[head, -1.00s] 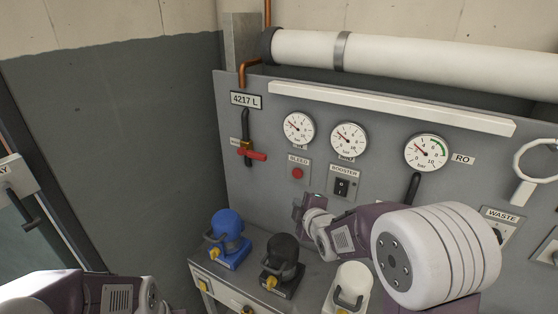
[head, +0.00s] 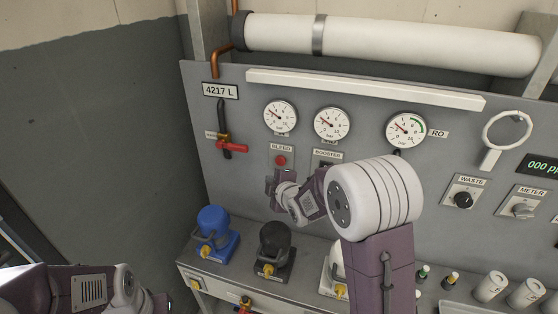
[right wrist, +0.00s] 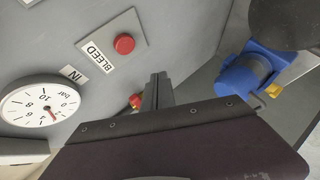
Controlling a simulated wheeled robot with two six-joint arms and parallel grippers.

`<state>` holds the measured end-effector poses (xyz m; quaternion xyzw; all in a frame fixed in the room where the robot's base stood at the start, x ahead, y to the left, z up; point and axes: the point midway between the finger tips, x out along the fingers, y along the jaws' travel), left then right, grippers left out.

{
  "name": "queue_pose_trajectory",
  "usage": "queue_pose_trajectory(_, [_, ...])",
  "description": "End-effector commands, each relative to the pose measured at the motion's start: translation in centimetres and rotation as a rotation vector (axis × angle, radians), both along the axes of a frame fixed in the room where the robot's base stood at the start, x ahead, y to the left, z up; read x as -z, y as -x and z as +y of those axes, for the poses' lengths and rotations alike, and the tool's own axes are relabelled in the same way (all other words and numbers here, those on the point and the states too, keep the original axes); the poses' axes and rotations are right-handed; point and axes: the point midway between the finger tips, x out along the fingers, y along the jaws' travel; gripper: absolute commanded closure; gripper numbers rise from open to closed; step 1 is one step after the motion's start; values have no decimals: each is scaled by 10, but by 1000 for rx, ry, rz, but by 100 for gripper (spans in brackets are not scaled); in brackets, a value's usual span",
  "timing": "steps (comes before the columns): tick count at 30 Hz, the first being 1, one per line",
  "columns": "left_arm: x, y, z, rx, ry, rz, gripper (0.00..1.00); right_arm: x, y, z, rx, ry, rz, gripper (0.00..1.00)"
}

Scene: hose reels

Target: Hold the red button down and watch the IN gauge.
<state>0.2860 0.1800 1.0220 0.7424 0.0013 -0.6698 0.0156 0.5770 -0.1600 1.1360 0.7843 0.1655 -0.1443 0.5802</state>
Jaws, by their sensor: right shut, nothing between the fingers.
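The red button (head: 280,160) sits under the BLEED label on the grey panel. It also shows in the right wrist view (right wrist: 124,43), uncovered. The IN gauge (head: 280,117) is the leftmost round dial, above the button. Its IN label and red needle show in the right wrist view (right wrist: 40,106); in the head view the needle points to the upper left. My right gripper (head: 272,187) is shut and empty, just below the button in the head view. In the right wrist view its fingers (right wrist: 157,92) appear apart from the button. My left gripper (head: 161,303) is at the bottom left edge, its jaws unclear.
A red-handled valve (head: 232,148) is left of the button. The BOOSTER switch plate (head: 328,156) is to the right, partly behind my arm. Blue (head: 214,232) and black (head: 274,249) pumps stand on the bench below. Two more gauges sit right of the IN gauge.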

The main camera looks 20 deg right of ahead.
Motion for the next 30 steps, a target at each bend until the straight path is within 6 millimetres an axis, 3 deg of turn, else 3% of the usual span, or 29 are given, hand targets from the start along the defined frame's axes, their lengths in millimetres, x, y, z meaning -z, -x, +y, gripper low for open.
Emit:
queue_pose_trajectory(6, [-22,0,0,0,0,0,64,-4,-27,-20,2,1,2,100])
queue_pose_trajectory(12, [-26,0,0,0,0,0,64,-1,-46,-31,1,0,1,100])
queue_pose_trajectory(30, [-27,0,0,0,0,0,64,0,-53,-37,1,0,1,100])
